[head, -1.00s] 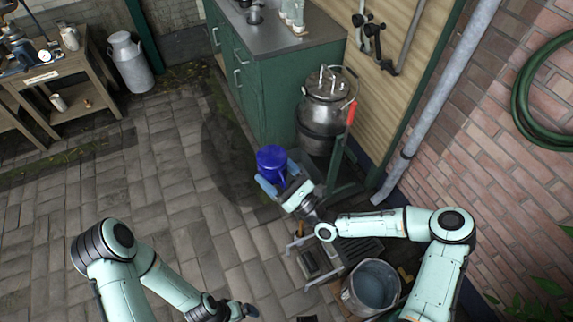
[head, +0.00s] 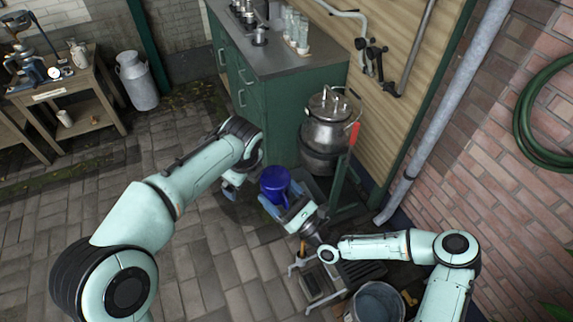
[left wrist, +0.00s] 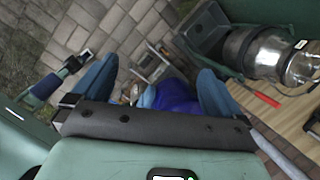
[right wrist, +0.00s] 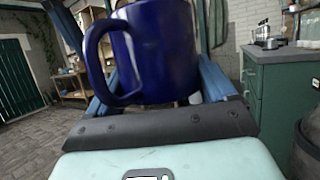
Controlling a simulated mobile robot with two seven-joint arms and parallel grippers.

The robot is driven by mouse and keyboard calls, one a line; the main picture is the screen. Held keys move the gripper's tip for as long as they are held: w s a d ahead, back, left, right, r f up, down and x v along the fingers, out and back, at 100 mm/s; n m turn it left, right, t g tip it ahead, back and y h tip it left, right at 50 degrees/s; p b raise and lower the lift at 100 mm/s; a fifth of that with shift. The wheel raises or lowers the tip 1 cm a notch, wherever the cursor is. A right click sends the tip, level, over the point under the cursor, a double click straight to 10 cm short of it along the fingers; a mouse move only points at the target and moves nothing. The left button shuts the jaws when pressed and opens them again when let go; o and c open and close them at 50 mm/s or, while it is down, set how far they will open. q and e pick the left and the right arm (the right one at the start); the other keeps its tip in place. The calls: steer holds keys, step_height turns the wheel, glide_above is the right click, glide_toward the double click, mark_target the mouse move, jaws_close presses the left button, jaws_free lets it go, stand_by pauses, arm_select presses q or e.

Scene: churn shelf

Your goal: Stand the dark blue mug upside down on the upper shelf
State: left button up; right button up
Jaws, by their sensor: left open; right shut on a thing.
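The dark blue mug (head: 274,182) is held off the ground in front of the green cabinet. My right gripper (head: 285,203) is shut on its body. My left gripper (head: 233,186) is open and empty, just left of the mug. In the left wrist view the mug (left wrist: 176,95) shows between the open fingers, apparently beyond them. I cannot make out the upper shelf in these views.
The green cabinet (head: 285,110) has a metal top with glass bottles (head: 297,30) and small metal vessels. A metal churn (head: 328,122) stands beside it, close to a red-handled lever (head: 354,133). A bucket (head: 378,302) is at lower right. Paving at left is open.

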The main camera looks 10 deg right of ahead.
mark_target(280, 180)
arm_select(q)
steer(key=s+d+r+m+t, duration=0.1)
steer(key=s+d+r+m, duration=0.55)
steer(key=d+r, duration=0.3)
steer(key=x, duration=0.8)
steer(key=w+x, duration=0.1)
steer(key=x, duration=0.3)
steer(key=shift+d+r, duration=0.2)
steer(key=shift+r, duration=0.05)
steer(key=shift+f+m, duration=0.25)
arm_select(e)
steer(key=shift+r, duration=0.1)
arm_select(q)
steer(key=c, duration=0.9)
arm_select(e)
steer(key=shift+s+a+r, duration=0.1)
steer(key=shift+r, duration=0.05)
steer(key=o, duration=1)
arm_select(q)
steer(key=shift+d, duration=0.1)
